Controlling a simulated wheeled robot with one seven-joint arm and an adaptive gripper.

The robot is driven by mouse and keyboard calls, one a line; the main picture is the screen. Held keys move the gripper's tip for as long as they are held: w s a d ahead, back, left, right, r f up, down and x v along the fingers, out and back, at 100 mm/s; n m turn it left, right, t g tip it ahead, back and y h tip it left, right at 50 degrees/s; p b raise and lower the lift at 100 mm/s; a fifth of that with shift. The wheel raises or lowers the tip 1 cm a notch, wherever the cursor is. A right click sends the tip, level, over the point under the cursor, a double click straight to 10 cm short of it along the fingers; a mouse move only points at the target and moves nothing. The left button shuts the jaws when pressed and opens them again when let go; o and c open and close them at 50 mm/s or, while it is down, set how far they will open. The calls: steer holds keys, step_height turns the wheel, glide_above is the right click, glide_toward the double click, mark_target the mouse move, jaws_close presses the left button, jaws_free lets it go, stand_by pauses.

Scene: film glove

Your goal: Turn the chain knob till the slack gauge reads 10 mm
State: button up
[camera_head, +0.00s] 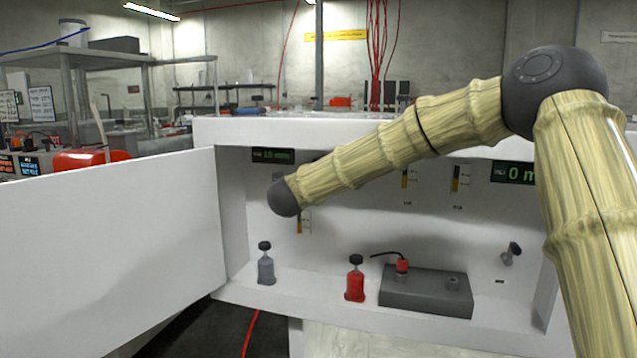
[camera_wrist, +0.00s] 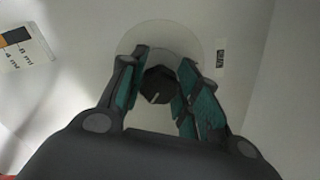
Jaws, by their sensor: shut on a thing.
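In the wrist view my gripper (camera_wrist: 163,60) has its two green-padded fingers closed on either side of a dark knob (camera_wrist: 157,88). The knob has a pale pointer mark and sits in front of a pale round disc. A small label beside it is too small to read. In the head view the end of my arm reaches to the left part of the white panel (camera_head: 340,240), and the fingers and knob are hidden there. A dark display (camera_head: 272,156) above shows green text that looks like 15 mm. Another display (camera_head: 511,173) at right shows 0 m, partly covered by my arm; I cannot tell which is the slack gauge.
A grey bottle (camera_head: 266,268), a red bottle (camera_head: 355,284) and a dark grey box (camera_head: 426,291) with a red cap stand on the ledge. A white door (camera_head: 110,255) stands open at left. Another dark knob (camera_head: 514,249) is at the panel's right.

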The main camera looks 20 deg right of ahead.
steer(key=shift+m, duration=0.4)
steer(key=shift+f, duration=0.1)
steer(key=o, duration=1)
steer(key=v, duration=1.2)
